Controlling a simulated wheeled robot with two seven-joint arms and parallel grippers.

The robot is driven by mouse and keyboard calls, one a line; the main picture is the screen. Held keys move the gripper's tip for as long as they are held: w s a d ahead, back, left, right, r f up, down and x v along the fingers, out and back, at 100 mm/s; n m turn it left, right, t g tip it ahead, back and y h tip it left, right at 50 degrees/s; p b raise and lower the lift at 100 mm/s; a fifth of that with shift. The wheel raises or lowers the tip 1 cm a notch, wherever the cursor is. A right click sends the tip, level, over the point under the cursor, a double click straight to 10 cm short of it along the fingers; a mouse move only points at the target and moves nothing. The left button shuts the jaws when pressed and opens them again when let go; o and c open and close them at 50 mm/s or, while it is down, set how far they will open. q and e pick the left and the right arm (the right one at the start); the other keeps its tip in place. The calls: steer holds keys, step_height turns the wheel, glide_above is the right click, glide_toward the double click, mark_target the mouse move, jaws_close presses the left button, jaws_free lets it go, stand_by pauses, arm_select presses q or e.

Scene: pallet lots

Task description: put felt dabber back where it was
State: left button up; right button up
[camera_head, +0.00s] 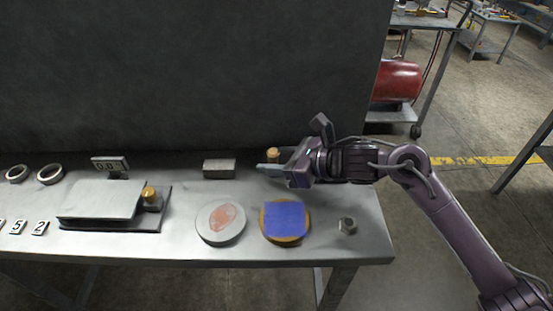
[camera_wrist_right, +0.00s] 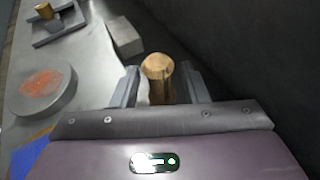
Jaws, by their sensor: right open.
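The felt dabber, a short tan wooden cylinder (camera_head: 273,155), stands upright near the back edge of the metal table, by the dark wall panel. My right gripper (camera_head: 270,164) reaches in from the right with open fingers. In the right wrist view the dabber (camera_wrist_right: 158,75) stands between the two fingers (camera_wrist_right: 159,82), with a narrow gap on each side. Its lower end is partly hidden by the gripper, so its felt does not show. My left gripper is not in view.
A grey block (camera_head: 219,168) stands left of the dabber. In front are a grey disc with a red patch (camera_head: 221,222), a round wooden piece with a blue top (camera_head: 285,220) and a hex nut (camera_head: 347,225). A metal fixture with a brass knob (camera_head: 149,194) is further left.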

steer(key=shift+r, duration=0.2)
steer(key=v, duration=1.1)
steer(key=shift+s+d+r, duration=0.2)
steer(key=shift+s+d, duration=0.1)
steer(key=shift+d, duration=0.15)
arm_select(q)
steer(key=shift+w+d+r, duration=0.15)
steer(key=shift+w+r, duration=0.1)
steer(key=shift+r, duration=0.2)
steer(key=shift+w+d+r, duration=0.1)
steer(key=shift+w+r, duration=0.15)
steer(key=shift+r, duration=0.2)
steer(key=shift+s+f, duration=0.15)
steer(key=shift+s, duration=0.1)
